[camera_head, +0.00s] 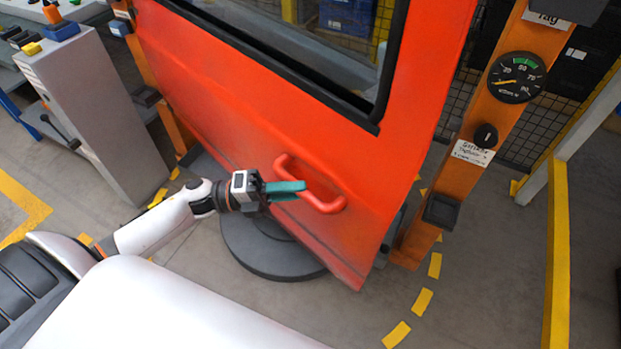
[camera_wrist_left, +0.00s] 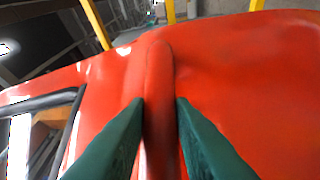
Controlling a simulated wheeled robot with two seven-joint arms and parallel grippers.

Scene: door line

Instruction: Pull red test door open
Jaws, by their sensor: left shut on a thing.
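The red test door (camera_head: 240,100) has a black-framed window and fills the middle of the head view. Its red bar handle (camera_head: 325,205) sits low on the panel; the handle also runs up the middle of the left wrist view (camera_wrist_left: 160,75). My left gripper (camera_head: 300,188) reaches in from the left with green fingers. They are shut on the handle, one on each side of the bar (camera_wrist_left: 161,105). The door's right edge is beside the orange post (camera_head: 480,125); I cannot tell how wide any gap there is. My right gripper is out of view.
A dark round base (camera_head: 265,250) stands on the floor below the door. A grey console (camera_head: 95,105) is at the left. The post carries a gauge (camera_head: 516,77) and a black knob (camera_head: 486,136). Yellow dashes (camera_head: 422,302) mark open floor; a yellow rail (camera_head: 557,250) is at right.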

